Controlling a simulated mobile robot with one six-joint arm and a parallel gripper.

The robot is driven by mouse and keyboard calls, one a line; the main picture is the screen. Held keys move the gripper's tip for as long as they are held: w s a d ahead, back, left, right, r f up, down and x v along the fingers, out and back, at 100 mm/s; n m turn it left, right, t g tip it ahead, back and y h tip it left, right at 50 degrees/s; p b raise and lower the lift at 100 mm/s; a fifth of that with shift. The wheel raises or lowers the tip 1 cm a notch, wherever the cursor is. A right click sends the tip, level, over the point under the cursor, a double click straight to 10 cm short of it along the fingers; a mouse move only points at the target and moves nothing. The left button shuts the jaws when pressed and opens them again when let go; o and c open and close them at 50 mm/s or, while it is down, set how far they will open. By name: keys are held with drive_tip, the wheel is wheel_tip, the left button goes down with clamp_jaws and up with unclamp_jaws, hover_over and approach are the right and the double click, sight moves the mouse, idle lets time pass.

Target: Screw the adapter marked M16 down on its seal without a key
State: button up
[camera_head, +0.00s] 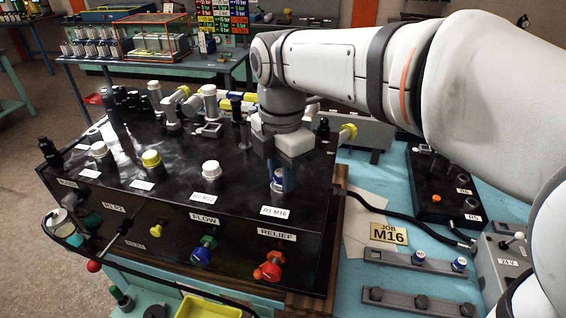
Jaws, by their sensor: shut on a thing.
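My gripper (281,176) points down over the front right of the black block (330,185). It is shut on an adapter (279,184), which shows as a small silver and blue piece between the fingers. The adapter is upright at the port behind the label "R1 M16" (275,211). The fingers hide most of it, and its seal and thread cannot be seen. I cannot tell if it touches the block's top face. A yellow card reading "JOB M16" (388,233) lies on the blue bench to the right.
Other capped fittings stand on the block, including a white one (211,170) and a yellow one (151,159). A red relief knob (269,267) and blue flow knob (202,253) stick out in front. A rack with blue-topped fittings (418,257) and a black hose (410,221) lie right.

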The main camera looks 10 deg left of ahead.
drive_tip(key=shift+f+m, duration=0.1)
drive_tip(key=shift+m, duration=0.6)
drive_tip(key=o, duration=1.1)
drive_tip(key=shift+s, duration=0.1)
drive_tip(key=shift+d+r, duration=0.1)
drive_tip(key=shift+r, duration=3.9)
